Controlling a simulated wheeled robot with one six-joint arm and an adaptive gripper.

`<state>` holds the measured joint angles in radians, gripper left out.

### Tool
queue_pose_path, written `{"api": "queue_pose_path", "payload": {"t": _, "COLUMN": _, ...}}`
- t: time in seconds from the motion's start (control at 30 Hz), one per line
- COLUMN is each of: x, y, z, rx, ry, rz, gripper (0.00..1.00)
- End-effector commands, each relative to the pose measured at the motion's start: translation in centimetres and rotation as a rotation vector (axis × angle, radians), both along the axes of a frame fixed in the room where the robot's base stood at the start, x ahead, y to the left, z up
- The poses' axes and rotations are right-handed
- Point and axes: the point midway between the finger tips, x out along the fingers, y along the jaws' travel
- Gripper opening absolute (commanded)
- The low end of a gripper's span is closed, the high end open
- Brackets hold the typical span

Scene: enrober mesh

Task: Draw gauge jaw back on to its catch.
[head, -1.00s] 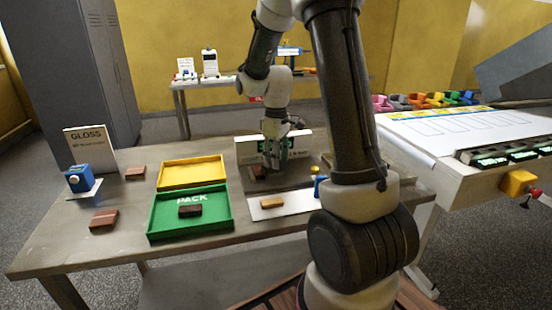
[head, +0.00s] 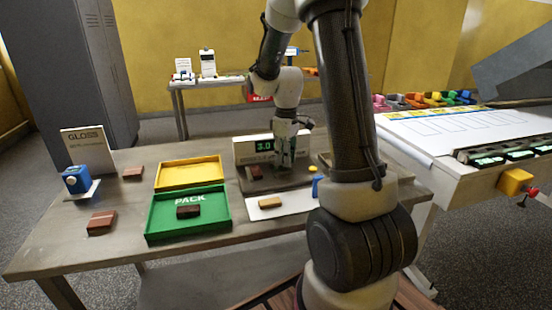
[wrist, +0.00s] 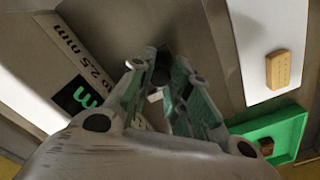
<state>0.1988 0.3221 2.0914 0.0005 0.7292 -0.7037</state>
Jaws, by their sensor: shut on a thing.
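The gauge (head: 243,150) stands at the back of the near table, with a lit green display reading about 3.0. Its lettered front also shows in the wrist view (wrist: 62,45). My gripper (head: 284,166) points down in front of the gauge, right of a brown piece (head: 256,172) on the gauge base. In the wrist view my fingers (wrist: 163,80) are closed around a small dark part, apparently the gauge jaw. The fingers hide most of it. I cannot make out the catch.
A green PACK tray (head: 152,222) holding a dark piece and a yellow tray (head: 160,178) are left of the gauge. A tan piece (head: 270,202) lies on a white sheet in front. A blue item with a yellow top (head: 317,186) is to the right.

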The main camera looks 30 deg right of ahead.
Motion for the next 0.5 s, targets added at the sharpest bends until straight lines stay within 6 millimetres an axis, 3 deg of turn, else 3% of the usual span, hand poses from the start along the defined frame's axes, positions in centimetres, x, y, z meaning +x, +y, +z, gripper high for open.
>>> {"api": "queue_pose_path", "payload": {"t": 0.1, "x": -0.23, "y": -0.95, "z": 0.06, "rx": -0.001, "ry": -0.002, "rz": 0.0, "gripper": 0.0}}
{"api": "queue_pose_path", "payload": {"t": 0.37, "x": -0.26, "y": -1.07, "z": 0.07, "rx": -0.003, "ry": -0.001, "rz": 0.002, "gripper": 0.0}}
{"api": "queue_pose_path", "payload": {"t": 0.4, "x": -0.26, "y": -1.08, "z": 0.07, "rx": -0.003, "ry": -0.002, "rz": 0.002, "gripper": 0.26}}
{"api": "queue_pose_path", "payload": {"t": 0.5, "x": -0.27, "y": -1.05, "z": 0.06, "rx": -0.003, "ry": -0.001, "rz": 0.001, "gripper": 0.42}}
